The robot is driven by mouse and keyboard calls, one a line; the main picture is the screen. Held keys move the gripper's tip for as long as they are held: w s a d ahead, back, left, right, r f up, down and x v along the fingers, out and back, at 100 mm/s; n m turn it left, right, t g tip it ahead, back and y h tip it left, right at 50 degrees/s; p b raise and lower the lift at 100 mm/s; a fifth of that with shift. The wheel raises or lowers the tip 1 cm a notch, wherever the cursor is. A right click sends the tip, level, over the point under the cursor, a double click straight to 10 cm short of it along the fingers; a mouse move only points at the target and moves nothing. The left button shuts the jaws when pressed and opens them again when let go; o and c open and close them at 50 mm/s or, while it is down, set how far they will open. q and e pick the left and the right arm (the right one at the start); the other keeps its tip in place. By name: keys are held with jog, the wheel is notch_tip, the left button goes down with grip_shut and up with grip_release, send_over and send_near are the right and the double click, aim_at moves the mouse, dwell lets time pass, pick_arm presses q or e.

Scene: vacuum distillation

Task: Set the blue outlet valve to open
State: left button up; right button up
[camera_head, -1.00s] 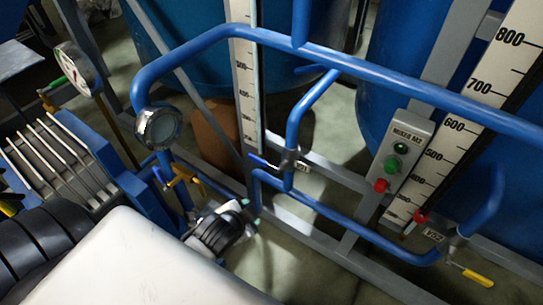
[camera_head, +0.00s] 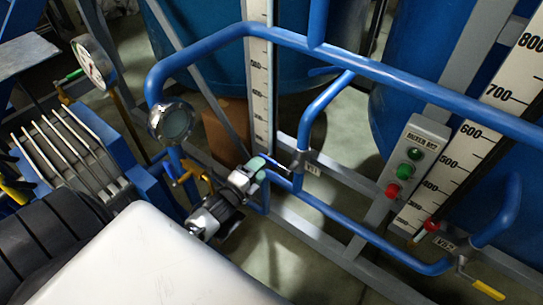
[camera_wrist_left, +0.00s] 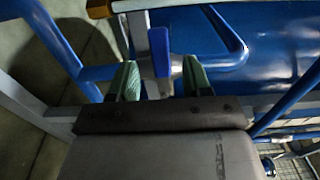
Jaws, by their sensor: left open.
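The blue outlet valve handle (camera_head: 272,162) is a short lever on the blue pipe beside a small valve tag, in the middle of the head view. In the left wrist view the blue handle (camera_wrist_left: 160,54) points toward me, between the two green fingertips. My left gripper (camera_head: 257,166) has its fingertips at the handle's free end. In the left wrist view the gripper (camera_wrist_left: 160,80) is open, with a finger on each side of the handle and visible gaps. My right gripper is not in view.
Blue pipes (camera_head: 350,64) run above and right of the gripper. A round sight glass (camera_head: 172,122) and a gauge (camera_head: 90,62) stand to the left. A mixer button box (camera_head: 411,158) and a yellow-handled valve (camera_head: 488,290) are to the right. Blue tanks stand behind.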

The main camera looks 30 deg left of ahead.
pick_arm(q)
jog(key=w, duration=0.6)
jog(key=shift+w+d+b, duration=0.25)
jog(key=shift+b, duration=0.1)
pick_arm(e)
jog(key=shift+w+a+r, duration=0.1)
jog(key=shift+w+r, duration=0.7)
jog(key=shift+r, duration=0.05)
pick_arm(q)
grip_shut()
